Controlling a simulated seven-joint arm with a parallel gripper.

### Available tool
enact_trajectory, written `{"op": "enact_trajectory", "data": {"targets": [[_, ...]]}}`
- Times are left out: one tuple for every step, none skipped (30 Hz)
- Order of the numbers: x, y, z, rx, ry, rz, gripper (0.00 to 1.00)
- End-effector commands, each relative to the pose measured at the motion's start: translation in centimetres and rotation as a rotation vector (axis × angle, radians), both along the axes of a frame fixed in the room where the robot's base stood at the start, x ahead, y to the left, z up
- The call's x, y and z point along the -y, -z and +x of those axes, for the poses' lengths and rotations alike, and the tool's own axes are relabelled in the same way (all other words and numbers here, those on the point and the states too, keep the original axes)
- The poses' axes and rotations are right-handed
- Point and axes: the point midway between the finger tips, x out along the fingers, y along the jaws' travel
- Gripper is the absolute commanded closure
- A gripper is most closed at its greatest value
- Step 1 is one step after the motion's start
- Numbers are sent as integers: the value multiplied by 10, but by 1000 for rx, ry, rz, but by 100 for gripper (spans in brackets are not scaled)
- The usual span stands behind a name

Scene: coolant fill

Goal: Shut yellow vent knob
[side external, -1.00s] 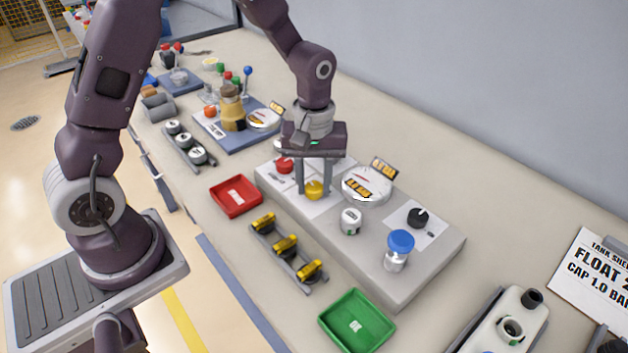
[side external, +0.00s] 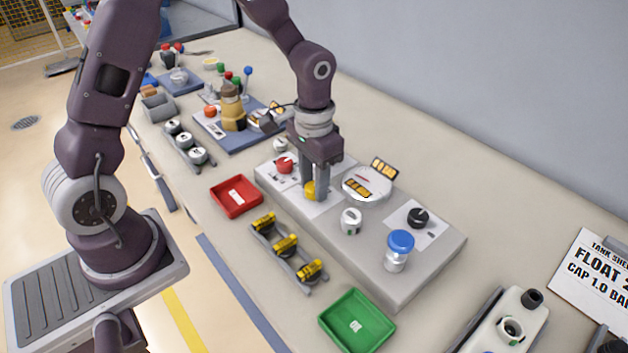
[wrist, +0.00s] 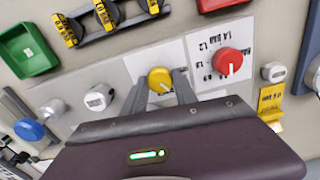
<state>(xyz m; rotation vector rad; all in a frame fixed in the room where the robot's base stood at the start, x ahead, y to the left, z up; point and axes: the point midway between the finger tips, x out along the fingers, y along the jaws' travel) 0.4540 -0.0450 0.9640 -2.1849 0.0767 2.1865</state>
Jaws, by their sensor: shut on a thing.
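The yellow vent knob (side external: 310,190) sits on a white plate on the grey panel block, left of the round white gauge (side external: 367,186). My gripper (side external: 315,192) reaches down over the knob with its two fingers shut on it. In the wrist view, the yellow knob (wrist: 160,80) shows between the two finger ends, with a pale pointer mark on its face. The fingers hide part of the knob's sides in the side view.
A red knob (side external: 285,165) stands close behind-left of my gripper. Red (side external: 236,196) and green (side external: 357,322) trays lie in front.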

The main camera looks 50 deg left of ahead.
Motion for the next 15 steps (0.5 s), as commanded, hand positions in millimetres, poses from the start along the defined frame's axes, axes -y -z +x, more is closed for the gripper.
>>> {"op": "enact_trajectory", "data": {"targets": [[0, -1, 0, 1, 38, 0, 100], [0, -1, 0, 1, 65, 0, 100], [0, -1, 0, 1, 100, 0, 100], [0, -1, 0, 1, 125, 0, 100], [0, -1, 0, 1, 150, 0, 100], [0, -1, 0, 1, 181, 0, 100], [0, -1, 1, 1, 202, 0, 100], [0, -1, 1, 1, 225, 0, 100], [0, -1, 1, 2, 254, 0, 100], [0, -1, 1, 2, 273, 0, 100], [0, -1, 1, 2, 293, 0, 100], [0, -1, 1, 2, 316, 0, 100], [0, -1, 1, 2, 333, 0, 100], [0, -1, 1, 2, 347, 0, 100], [0, -1, 1, 2, 367, 0, 100]]}}
